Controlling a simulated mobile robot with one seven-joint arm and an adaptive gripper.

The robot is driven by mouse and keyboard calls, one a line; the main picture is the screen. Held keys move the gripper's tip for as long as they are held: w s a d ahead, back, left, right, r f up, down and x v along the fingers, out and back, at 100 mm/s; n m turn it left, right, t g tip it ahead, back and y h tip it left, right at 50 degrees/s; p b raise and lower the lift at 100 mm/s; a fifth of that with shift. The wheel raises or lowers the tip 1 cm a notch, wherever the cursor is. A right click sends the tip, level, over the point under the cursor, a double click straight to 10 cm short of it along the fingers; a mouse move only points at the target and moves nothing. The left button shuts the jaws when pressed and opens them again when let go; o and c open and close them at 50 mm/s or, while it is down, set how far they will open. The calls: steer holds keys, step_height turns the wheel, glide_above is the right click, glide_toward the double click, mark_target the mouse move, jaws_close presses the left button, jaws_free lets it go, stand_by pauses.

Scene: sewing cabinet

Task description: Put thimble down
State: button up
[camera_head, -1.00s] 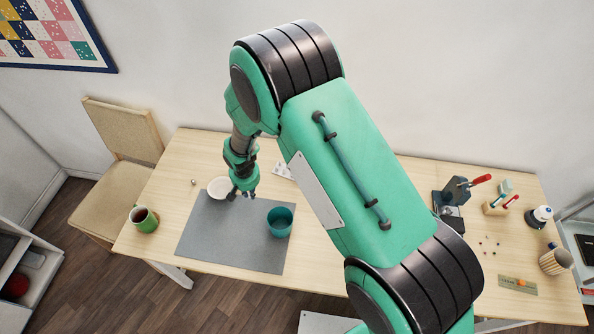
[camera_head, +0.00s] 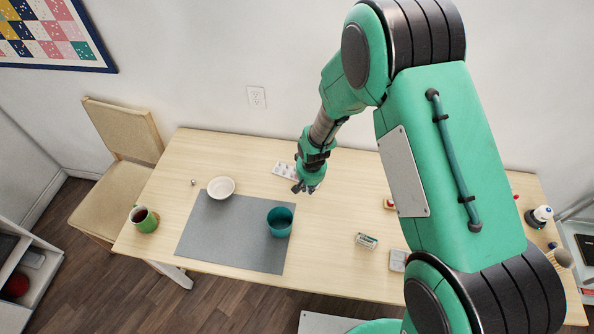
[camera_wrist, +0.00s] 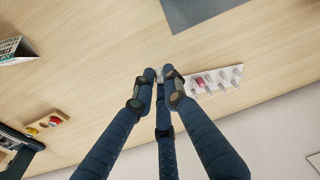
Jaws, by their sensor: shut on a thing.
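My gripper (camera_head: 303,189) is over the table, to the right of the grey mat and just in front of a small white rack (camera_head: 283,171). In the wrist view my gripper (camera_wrist: 160,75) has its fingertips closed together on a small pale thing, apparently the thimble (camera_wrist: 158,73), mostly hidden by the fingers. The white rack (camera_wrist: 214,82) lies just right of the fingertips there and carries several small grey pieces and a pink one. Whether the fingertips or the thimble touch the table is unclear.
A grey mat (camera_head: 220,235) bears a teal cup (camera_head: 279,221); a white bowl (camera_head: 221,187) stands at its back edge. A green mug (camera_head: 143,218) and a tiny silvery thing (camera_head: 193,182) are at left. A small printed box (camera_head: 366,240) lies to the right.

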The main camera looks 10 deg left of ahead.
steer(key=shift+w, duration=0.1)
steer(key=w+a, duration=0.3)
steer(key=w, duration=0.4)
steer(key=w+a+f, duration=0.1)
steer(key=w+a, duration=0.2)
steer(key=w, duration=0.4)
steer(key=shift+w+a+f, duration=0.25)
steer(key=shift+a, duration=0.1)
steer(key=shift+f, duration=1.75)
steer(key=shift+f+b, duration=0.45)
steer(key=shift+f, duration=0.2)
steer(key=o, duration=0.7)
steer(key=shift+r, duration=0.2)
